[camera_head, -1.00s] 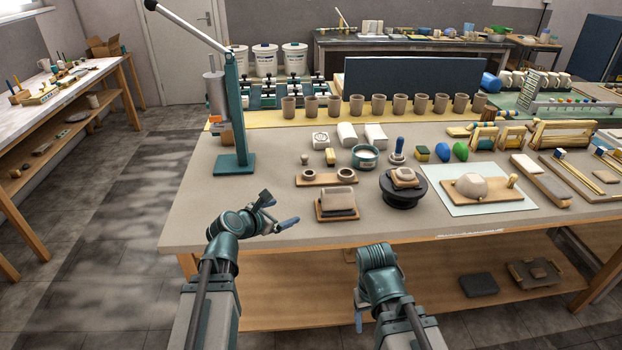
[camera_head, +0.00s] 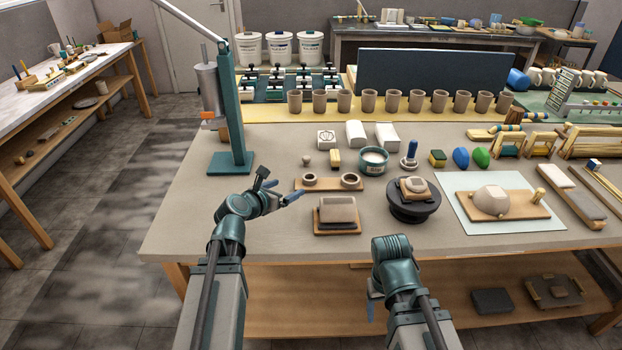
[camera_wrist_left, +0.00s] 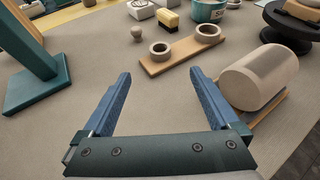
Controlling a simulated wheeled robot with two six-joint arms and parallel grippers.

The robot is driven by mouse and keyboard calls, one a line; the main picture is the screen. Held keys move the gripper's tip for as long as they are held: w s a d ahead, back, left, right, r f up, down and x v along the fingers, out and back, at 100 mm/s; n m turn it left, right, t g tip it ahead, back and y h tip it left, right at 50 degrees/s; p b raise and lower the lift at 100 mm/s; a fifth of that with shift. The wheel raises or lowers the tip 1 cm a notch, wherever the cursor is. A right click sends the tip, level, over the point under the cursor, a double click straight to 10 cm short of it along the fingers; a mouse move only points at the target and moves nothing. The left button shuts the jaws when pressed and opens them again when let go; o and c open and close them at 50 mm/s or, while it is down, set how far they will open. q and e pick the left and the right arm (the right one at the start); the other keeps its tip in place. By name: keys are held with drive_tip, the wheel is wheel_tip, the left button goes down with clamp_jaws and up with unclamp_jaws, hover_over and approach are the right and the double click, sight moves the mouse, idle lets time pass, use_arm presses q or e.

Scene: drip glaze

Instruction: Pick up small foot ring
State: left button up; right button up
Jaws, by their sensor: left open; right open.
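Two clay foot rings lie on a narrow wooden board (camera_head: 328,184). The small foot ring (camera_head: 310,179) is on the left end and a larger ring (camera_head: 350,180) on the right end. In the left wrist view the small ring (camera_wrist_left: 160,50) sits ahead of the fingers, with the larger ring (camera_wrist_left: 207,32) beyond it. My left gripper (camera_head: 279,187) is open and empty, just left of the board, and its two blue fingers (camera_wrist_left: 160,98) stand apart over bare table. My right gripper (camera_head: 374,302) points down in front of the table edge; its fingers are partly hidden.
Bare table lies at front left.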

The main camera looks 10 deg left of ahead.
sight(312, 176)
use_arm(q)
drive_tip(key=b+x, duration=0.5)
drive_tip(key=x, duration=0.8)
drive_tip(key=shift+w+d+f, duration=0.1)
drive_tip(key=shift+w+f, duration=0.15)
drive_tip(key=shift+s+r, duration=0.1)
drive_tip(key=c, duration=1.4)
drive_tip(key=shift+c, duration=0.2)
drive_tip(key=shift+r, duration=0.1)
wheel_tip(312, 176, up, 10)
drive_tip(key=p, duration=1)
